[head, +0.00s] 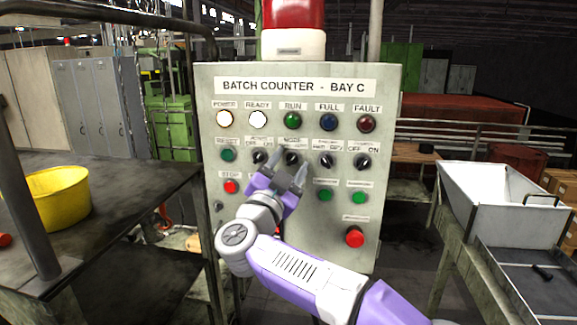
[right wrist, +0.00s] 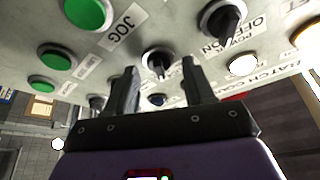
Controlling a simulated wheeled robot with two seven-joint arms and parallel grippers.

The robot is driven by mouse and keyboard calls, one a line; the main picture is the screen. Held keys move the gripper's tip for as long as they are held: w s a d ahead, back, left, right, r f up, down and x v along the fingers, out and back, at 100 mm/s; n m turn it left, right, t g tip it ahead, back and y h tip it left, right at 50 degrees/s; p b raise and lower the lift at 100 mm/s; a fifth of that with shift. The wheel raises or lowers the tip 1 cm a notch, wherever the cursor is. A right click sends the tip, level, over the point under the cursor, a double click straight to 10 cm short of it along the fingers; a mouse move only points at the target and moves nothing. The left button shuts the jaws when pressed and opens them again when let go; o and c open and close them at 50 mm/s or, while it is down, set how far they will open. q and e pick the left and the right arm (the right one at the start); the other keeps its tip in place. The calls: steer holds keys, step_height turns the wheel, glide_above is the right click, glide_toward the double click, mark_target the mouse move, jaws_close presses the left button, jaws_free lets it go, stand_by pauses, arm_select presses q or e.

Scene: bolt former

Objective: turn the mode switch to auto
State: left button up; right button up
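The mode switch (head: 291,157) is a black rotary knob under a "MODE" label, in the knob row of the grey-green panel. In the right wrist view the mode switch (right wrist: 158,62) shows as a black knob beyond and between the fingertips. My right gripper (head: 290,170) is in front of and just below it in the head view. The right wrist view shows my right gripper (right wrist: 157,82) open, its two dark fingers apart with nothing held. Contact with the knob cannot be told. The knob's exact setting is too small to read. My left gripper is not in view.
The panel (head: 240,76) has other black knobs, such as the OFF/ON one (head: 362,161), close beside. Lamps sit above and green and red buttons below, including a large red button (head: 355,237). A dark table with a yellow bucket (head: 62,196) stands left, a white bin (head: 505,205) right.

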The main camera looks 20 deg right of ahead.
steer(key=shift+a, duration=0.1)
steer(key=b+v, duration=0.1)
steer(key=v, duration=0.6)
steer(key=shift+s, duration=0.2)
steer(key=shift+a+f, duration=0.1)
steer(key=shift+a, duration=0.05)
